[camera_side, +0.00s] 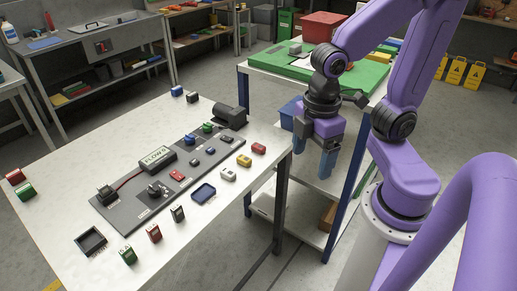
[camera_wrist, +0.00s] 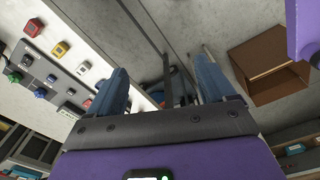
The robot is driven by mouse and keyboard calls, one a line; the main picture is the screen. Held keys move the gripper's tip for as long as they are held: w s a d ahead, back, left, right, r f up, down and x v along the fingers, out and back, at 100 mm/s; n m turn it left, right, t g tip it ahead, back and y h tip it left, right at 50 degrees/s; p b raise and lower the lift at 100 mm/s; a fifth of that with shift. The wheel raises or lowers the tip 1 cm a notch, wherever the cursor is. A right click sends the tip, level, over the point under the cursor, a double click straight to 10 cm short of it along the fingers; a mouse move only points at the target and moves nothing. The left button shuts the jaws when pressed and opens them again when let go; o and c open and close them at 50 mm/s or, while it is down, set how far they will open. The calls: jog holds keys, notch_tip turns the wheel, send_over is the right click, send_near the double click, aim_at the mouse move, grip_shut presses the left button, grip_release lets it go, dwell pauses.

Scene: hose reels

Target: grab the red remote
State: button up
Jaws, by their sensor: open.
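Several small red items are in view, and I cannot tell for certain which is the remote. A small flat red item with a pale mark (camera_side: 177,175) lies on the dark panel (camera_side: 128,213). A red block (camera_side: 258,148) sits near the table's right edge and also shows in the wrist view (camera_wrist: 32,27). A dark red block (camera_side: 154,233) stands near the front edge, and another red block (camera_side: 15,177) is at the far left. My gripper (camera_side: 328,162) is open and empty, pointing down right of the table; its blue fingers (camera_wrist: 163,75) show nothing between them.
The panel holds a FLOW 6 box (camera_side: 156,158). A shelf cart (camera_side: 338,205) with a green top stands behind my gripper.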

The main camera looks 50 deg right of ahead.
jog(key=w+n, duration=0.1)
jog(key=w, duration=0.8)
jog(key=n, duration=0.4)
send_over(258, 145)
notch_tip(258, 145, down, 5)
jog(key=f, duration=1)
jog(key=shift+s+f, duration=0.3)
jog(key=shift+s, duration=0.05)
jog(key=shift+w+f, duration=0.2)
jog(key=shift+f, duration=2.8)
jog(key=c, duration=1.1)
